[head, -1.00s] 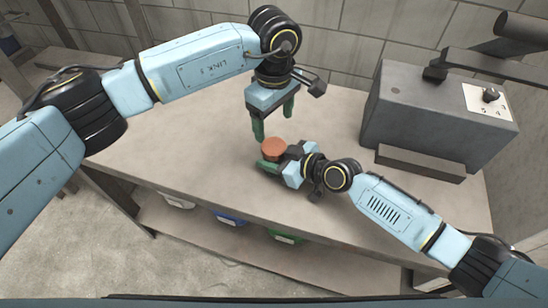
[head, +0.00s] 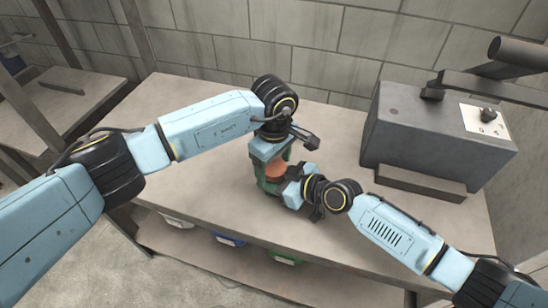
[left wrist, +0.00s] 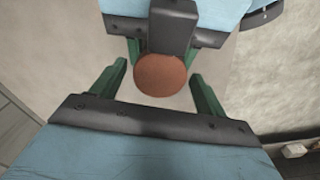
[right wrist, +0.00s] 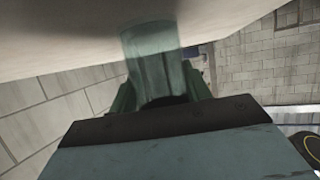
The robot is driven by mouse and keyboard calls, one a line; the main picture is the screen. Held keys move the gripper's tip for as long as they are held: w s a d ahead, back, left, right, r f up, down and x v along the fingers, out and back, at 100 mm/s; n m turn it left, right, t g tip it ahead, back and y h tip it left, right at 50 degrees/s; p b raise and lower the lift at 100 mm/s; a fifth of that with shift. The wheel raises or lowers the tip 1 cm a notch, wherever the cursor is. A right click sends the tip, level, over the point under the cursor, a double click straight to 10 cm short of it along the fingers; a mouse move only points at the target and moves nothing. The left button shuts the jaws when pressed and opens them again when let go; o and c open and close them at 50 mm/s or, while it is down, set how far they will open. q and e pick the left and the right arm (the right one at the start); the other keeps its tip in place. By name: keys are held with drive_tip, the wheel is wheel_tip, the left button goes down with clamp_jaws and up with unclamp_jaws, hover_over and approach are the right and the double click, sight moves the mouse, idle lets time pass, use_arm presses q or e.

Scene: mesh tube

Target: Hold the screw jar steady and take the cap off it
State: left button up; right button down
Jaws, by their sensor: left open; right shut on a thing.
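The screw jar has a round orange-brown cap (head: 276,172), which also shows in the left wrist view (left wrist: 160,75). Its clear, greenish body (right wrist: 153,50) shows in the right wrist view; in the head view the grippers mostly hide it. My right gripper (right wrist: 160,88) is shut on the jar body, with one green finger on each side. My left gripper (head: 272,166) points down from above at the cap. In the left wrist view its fingers (left wrist: 158,74) are open on either side of the cap, with a gap on each side.
The jar is at the middle of a beige workbench (head: 190,130), whose left part is clear. A grey machine (head: 425,130) with a knob panel stands on the right. Bins, including a blue one (head: 230,240), sit on the shelf below. A block wall is behind.

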use_arm(q)
drive_tip(key=shift+c, duration=0.3)
drive_tip(key=c, duration=0.9)
drive_tip(key=n, duration=0.5)
drive_tip(key=shift+c, duration=0.3)
drive_tip(key=n, duration=0.5)
drive_tip(key=o, duration=1.1)
drive_tip(key=shift+s, duration=0.1)
